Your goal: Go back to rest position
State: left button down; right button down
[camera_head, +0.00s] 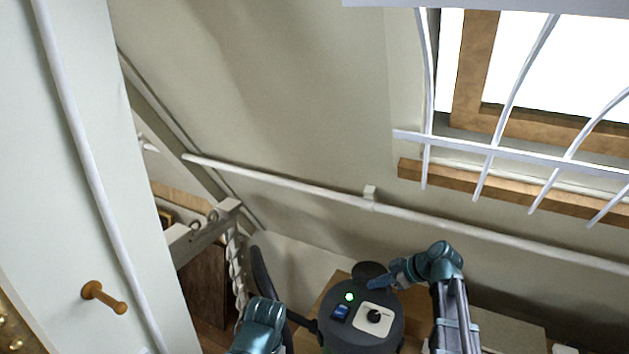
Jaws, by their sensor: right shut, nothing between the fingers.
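My right arm comes in from the bottom right and bends left at a teal joint. My right gripper (376,284) is shut and empty, at the upper right part of a dark round machine that looks like a vacuum cleaner (349,336). I cannot tell if its tip touches the machine. The machine's top has a lit green light (349,297), a blue switch (340,313) and a dark knob on a pale plate (374,317). Part of my left arm, a teal link, shows at the bottom; my left gripper is not in view.
A dark hose (262,272) rises at the machine's left. A white pipe (300,187) runs along the sloping wall behind. A barred window (545,100) is at the upper right.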

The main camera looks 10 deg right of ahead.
jog(key=s+a+f+m+g+h, duration=0.2)
jog(key=s+a+f+m+h, duration=0.15)
jog(key=s+m, duration=0.3)
jog(key=s+a+f+m+g+h, duration=0.3)
jog(key=s+a+m+h, duration=0.15)
jog(key=s, duration=0.35)
jog(key=s+a+f+n+b, duration=0.1)
jog(key=s+a+f+b, duration=0.2)
jog(key=f+b, duration=0.7)
jog(key=s+a+f+n+b, duration=0.2)
jog(key=s+a+f+b, duration=0.1)
jog(key=a+f+b, duration=0.5)
notch_tip(320, 180, down, 3)
jog(key=b, duration=0.3)
jog(key=shift+n+g, duration=0.3)
